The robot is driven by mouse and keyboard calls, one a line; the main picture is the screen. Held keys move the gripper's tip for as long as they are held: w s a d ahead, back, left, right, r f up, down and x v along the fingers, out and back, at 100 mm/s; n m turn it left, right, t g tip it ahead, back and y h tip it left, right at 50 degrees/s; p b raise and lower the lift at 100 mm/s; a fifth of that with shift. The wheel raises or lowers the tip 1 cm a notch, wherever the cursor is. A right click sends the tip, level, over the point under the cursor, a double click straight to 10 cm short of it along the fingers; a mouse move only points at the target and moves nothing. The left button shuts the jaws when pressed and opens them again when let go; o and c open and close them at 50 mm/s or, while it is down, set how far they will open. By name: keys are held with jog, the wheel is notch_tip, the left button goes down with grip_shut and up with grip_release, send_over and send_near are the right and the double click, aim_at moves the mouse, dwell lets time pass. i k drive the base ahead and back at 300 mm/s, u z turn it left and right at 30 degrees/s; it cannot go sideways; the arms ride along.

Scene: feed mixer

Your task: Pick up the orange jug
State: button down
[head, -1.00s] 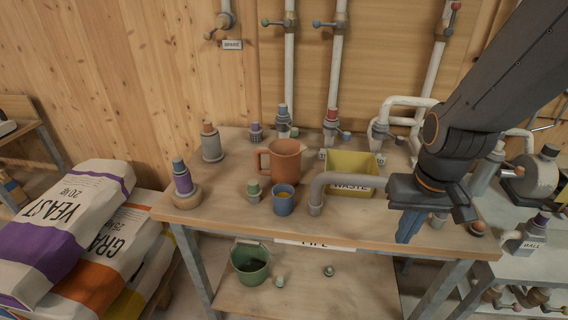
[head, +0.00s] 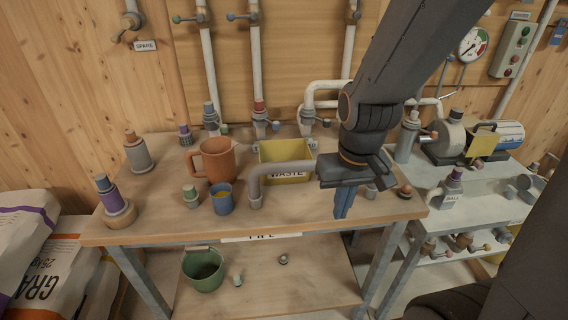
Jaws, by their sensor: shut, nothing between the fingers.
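The orange jug (head: 218,164) stands upright on the wooden table, left of the middle, with its handle to the left. My gripper (head: 343,206) hangs over the right part of the table, pointing down, well to the right of the jug. Its blue fingers are together and empty. The grey bent pipe and the waste bin lie between gripper and jug.
The yellow waste bin (head: 286,151) is right of the jug. A grey bent pipe (head: 279,172) rises before it. A small green-topped fitting (head: 190,196) stands left of the blue cup. Valve pipes line the back. A green bucket (head: 204,270) sits on the lower shelf.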

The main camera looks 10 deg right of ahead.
aim_at(218, 153)
jog(key=z, duration=1.4)
jog(key=k, duration=0.85)
jog(key=u, duration=1.45)
jog(key=i, duration=0.5)
jog(key=z, duration=0.05)
